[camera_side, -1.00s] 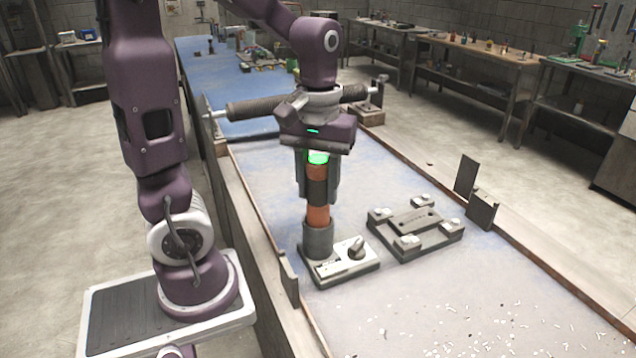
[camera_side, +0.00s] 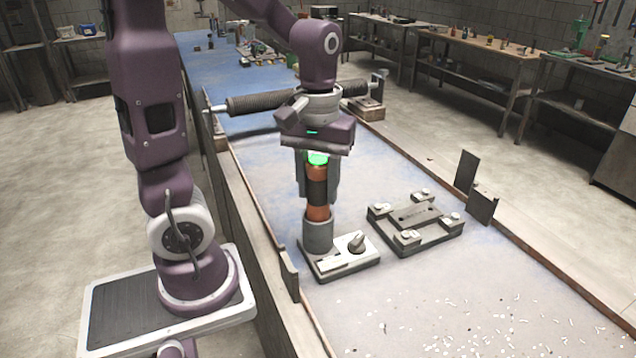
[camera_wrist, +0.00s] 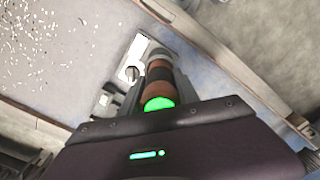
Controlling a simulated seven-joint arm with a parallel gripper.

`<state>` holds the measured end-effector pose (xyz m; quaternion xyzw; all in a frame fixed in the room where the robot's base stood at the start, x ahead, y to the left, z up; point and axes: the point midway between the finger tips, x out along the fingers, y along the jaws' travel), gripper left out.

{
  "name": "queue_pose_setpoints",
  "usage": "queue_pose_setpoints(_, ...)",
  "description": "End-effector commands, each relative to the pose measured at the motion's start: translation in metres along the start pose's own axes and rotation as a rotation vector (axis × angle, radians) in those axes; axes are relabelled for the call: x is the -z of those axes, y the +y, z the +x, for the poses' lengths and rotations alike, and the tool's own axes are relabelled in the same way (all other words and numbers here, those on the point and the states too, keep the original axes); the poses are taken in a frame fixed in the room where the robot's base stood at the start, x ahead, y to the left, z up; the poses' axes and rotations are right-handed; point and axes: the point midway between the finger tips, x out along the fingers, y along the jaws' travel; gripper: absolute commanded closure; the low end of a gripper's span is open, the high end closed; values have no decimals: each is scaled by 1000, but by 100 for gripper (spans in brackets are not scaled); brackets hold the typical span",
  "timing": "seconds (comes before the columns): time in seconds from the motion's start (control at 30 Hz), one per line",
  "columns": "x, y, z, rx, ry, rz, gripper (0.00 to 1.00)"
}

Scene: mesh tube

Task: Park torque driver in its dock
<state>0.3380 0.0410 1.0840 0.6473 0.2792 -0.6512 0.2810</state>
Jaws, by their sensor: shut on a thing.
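The torque driver (camera_side: 317,192) has an orange body with a black band and a glowing green top. It stands upright, its lower end inside the grey cup of the dock (camera_side: 345,256), a plate with a white panel and a knob. My gripper (camera_side: 318,185) is shut on the driver's upper body, pointing down. In the wrist view the driver (camera_wrist: 158,84) lies between the fingers, with the dock's white panel (camera_wrist: 138,50) beyond it. The driver's tip is hidden inside the cup.
A dark fixture plate with corner clamps (camera_side: 415,222) lies right of the dock. Upright dark plates (camera_side: 481,203) stand at the table's right edge. A mesh roller (camera_side: 262,104) crosses behind my gripper. Pale scraps litter the near table.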

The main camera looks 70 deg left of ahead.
Motion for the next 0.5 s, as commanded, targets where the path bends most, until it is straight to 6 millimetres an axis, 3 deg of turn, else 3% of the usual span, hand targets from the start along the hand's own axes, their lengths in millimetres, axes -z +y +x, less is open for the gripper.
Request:
queue_pose_setpoints(0.03,0,0,0,-1,1,0,59)
queue_pose_setpoints(0.13,0,0,0,-1,1,0,39)
queue_pose_setpoints(0.17,0,0,0,-1,1,0,37)
queue_pose_setpoints(0.5,1,0,-8,-2,3,1,37)
